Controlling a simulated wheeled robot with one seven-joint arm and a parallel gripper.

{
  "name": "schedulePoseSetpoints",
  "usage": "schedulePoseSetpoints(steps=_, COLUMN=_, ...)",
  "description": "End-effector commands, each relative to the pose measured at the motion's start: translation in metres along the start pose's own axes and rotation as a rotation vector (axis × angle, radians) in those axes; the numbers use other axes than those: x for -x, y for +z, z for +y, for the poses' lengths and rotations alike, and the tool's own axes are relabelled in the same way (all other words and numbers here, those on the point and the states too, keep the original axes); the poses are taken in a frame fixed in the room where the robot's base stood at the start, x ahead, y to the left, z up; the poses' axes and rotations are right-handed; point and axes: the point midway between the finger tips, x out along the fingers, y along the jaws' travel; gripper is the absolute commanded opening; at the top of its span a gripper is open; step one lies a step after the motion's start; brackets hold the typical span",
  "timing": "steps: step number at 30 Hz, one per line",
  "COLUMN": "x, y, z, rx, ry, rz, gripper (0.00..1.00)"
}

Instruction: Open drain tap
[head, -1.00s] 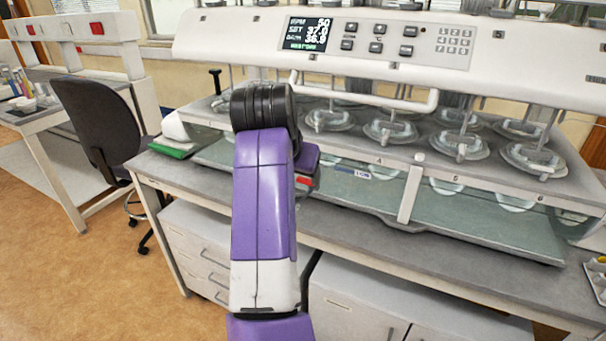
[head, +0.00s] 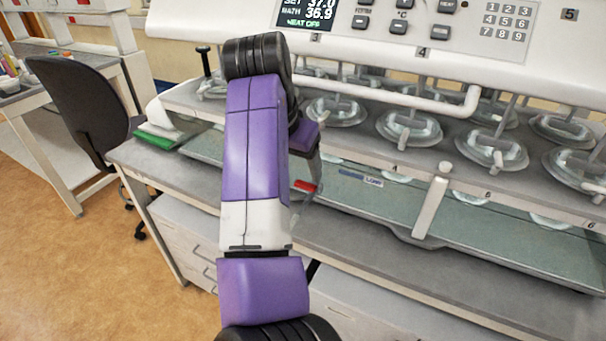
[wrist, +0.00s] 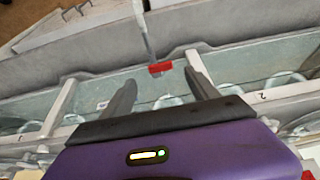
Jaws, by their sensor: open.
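The drain tap's red handle (head: 305,186) shows at the front edge of the dissolution bath, just right of my arm in the head view. In the wrist view the red handle (wrist: 160,67) lies ahead, between the lines of the two fingertips, with a thin grey pipe running up the picture from it. My gripper (wrist: 161,70) is open, its dark fingers apart on either side of the handle. I cannot tell whether they reach around it. No contact is visible. In the head view my arm hides most of the gripper.
The bath (head: 480,230) with several glass vessels stands on a grey bench (head: 375,262). A green item (head: 155,140) lies at the left, near a dark chair (head: 75,105). Floor at the lower left is clear.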

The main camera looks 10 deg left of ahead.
Motion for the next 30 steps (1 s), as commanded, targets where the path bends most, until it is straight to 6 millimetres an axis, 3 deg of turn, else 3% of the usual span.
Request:
schedulePoseSetpoints(steps=12, x=-0.058, y=0.000, z=0.001, rx=0.000, ry=0.001, rz=-0.002, gripper=0.69)
schedulePoseSetpoints(steps=24, x=-0.068, y=0.000, z=0.001, rx=-0.001, ry=-0.001, rz=0.000, gripper=0.69)
schedulePoseSetpoints(steps=30, x=-0.067, y=0.000, z=0.000, rx=-0.001, ry=-0.001, rz=0.000, gripper=0.32)
